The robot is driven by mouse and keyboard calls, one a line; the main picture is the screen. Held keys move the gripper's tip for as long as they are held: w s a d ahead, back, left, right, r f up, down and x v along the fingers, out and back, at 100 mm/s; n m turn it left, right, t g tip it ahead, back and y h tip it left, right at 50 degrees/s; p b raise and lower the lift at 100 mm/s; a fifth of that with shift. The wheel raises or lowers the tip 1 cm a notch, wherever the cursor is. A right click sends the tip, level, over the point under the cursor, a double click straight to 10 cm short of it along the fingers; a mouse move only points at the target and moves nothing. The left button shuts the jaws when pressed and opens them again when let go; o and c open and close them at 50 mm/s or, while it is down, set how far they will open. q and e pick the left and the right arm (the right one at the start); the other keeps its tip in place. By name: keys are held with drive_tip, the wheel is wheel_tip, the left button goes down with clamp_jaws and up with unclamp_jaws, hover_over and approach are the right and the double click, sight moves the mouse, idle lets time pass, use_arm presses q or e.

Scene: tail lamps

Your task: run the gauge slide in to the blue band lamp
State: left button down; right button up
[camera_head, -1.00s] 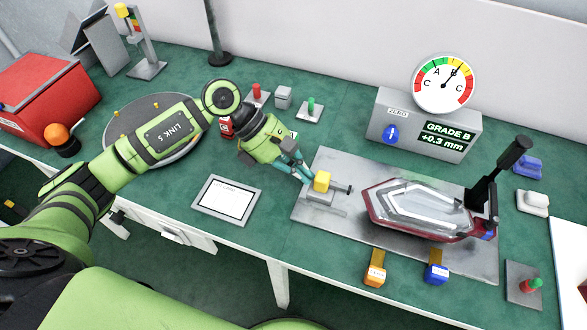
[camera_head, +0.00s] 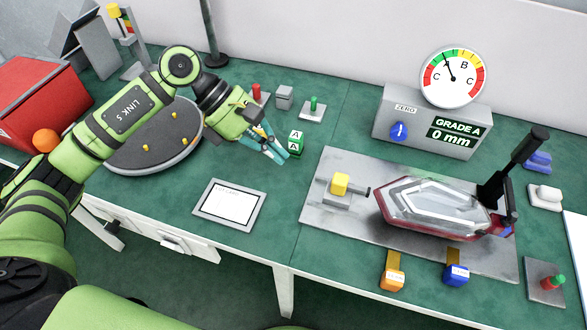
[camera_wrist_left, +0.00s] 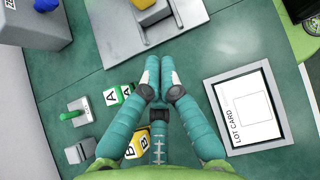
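The gauge slide (camera_head: 340,184), a yellow block on a grey carriage with a dark rod, sits on the metal plate (camera_head: 320,218). Its rod tip is at the left end of the lamp (camera_head: 440,207); I cannot tell whether they touch. The lamp is clear with a dark red rim and a blue patch at its right end, under a black clamp (camera_head: 505,185). The dial gauge (camera_head: 453,77) reads GRADE A, 0 mm. My left gripper (camera_head: 279,155) is shut and empty, left of the slide and apart from it; it also shows in the left wrist view (camera_wrist_left: 160,65). My right gripper is out of view.
A green A block (camera_head: 296,142) stands beside my left gripper, with a yellow B block (camera_wrist_left: 137,147) under it. A lot card (camera_head: 229,204) lies in front. A round tray (camera_head: 150,160) and red bin (camera_head: 35,95) are left. Orange (camera_head: 393,278) and blue (camera_head: 457,274) tabs sit at the plate's front.

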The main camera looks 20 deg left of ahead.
use_arm(q)
drive_tip(key=v, duration=0.3)
drive_tip(key=p, duration=0.4)
approach(329, 190)
wheel_tip(329, 190, down, 3)
drive_tip(key=shift+a+r, duration=0.1)
drive_tip(key=shift+a, duration=0.05)
drive_tip(key=d+p, duration=0.1)
drive_tip(key=d, duration=0.2)
drive_tip(key=shift+d+f+p, duration=0.2)
drive_tip(key=shift+f+p, duration=0.05)
drive_tip(key=shift+p, duration=0.1)
drive_tip(key=shift+d+f, duration=0.1)
drive_tip(key=shift+d, duration=0.4)
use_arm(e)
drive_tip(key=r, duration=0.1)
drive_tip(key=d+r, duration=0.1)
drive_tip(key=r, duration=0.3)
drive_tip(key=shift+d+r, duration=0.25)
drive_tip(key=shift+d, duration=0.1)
